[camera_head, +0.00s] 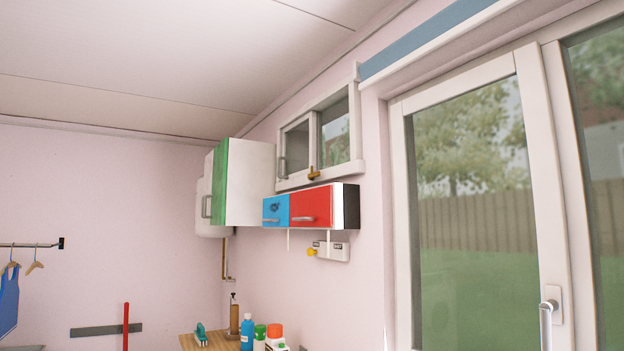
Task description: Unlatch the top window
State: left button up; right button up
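The top window (296,147) is a small white-framed window high on the right-hand wall, above a blue and red cabinet. It has two panes, and its sash looks closed. A brass-coloured latch (314,173) sits at the bottom of its middle frame bar. A grey handle (283,167) is on the window's left side. The latch is small here, and I cannot tell its exact position. Neither of my grippers is in view.
The blue and red cabinet (326,205) juts out below the window. A white and green cabinet (248,182) hangs to its left. A wooden counter (212,343) with bottles is below. A large glass door (480,200) stands at right.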

aim_at(312, 176)
jog(key=i+j+u, duration=0.3)
jog(key=i, duration=0.35)
jog(key=i+j+u, duration=0.25)
jog(key=i, duration=0.5)
jog(key=i+j+u, duration=0.1)
jog(key=i+u, duration=0.2)
jog(key=i, duration=0.4)
